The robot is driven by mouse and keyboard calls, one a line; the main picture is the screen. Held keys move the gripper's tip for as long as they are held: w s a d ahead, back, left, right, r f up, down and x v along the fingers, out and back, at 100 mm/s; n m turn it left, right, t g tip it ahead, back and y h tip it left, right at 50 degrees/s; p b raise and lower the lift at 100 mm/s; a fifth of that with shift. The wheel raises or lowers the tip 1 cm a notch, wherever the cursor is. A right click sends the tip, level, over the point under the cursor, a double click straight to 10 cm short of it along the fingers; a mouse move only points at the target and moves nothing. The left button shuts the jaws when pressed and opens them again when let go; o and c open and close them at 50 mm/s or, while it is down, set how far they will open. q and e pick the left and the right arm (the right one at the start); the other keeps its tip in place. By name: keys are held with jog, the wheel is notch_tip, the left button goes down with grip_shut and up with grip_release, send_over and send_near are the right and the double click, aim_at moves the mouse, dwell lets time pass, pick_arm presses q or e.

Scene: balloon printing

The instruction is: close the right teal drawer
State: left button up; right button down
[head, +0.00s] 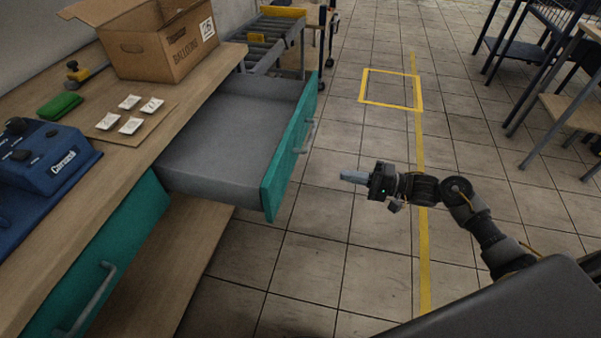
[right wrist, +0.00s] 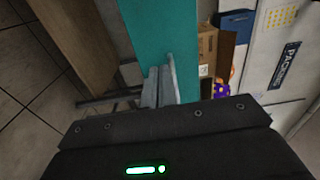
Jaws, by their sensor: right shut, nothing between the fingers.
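The right teal drawer (head: 287,160) stands pulled out from the wooden workbench in the head view. Its grey inside looks empty and its teal front faces right, with a grey bar handle (head: 308,136). My right gripper (head: 346,176) is shut and empty, to the right of the drawer front and apart from it in the head view. In the right wrist view the gripper fingers (right wrist: 160,88) point toward a teal panel (right wrist: 162,35), which they overlap; I cannot tell whether they touch. My left gripper is not in view.
On the bench are a cardboard box (head: 165,45), a blue machine (head: 45,158), a green block (head: 60,106) and several white cards on a board (head: 128,121). The left teal drawer (head: 95,262) looks shut.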

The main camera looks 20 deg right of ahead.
aim_at(289, 163)
jog(key=x, duration=1.3)
jog(key=shift+a+r, duration=0.2)
jog(key=shift+w+a, duration=0.15)
jog(key=shift+a, duration=0.1)
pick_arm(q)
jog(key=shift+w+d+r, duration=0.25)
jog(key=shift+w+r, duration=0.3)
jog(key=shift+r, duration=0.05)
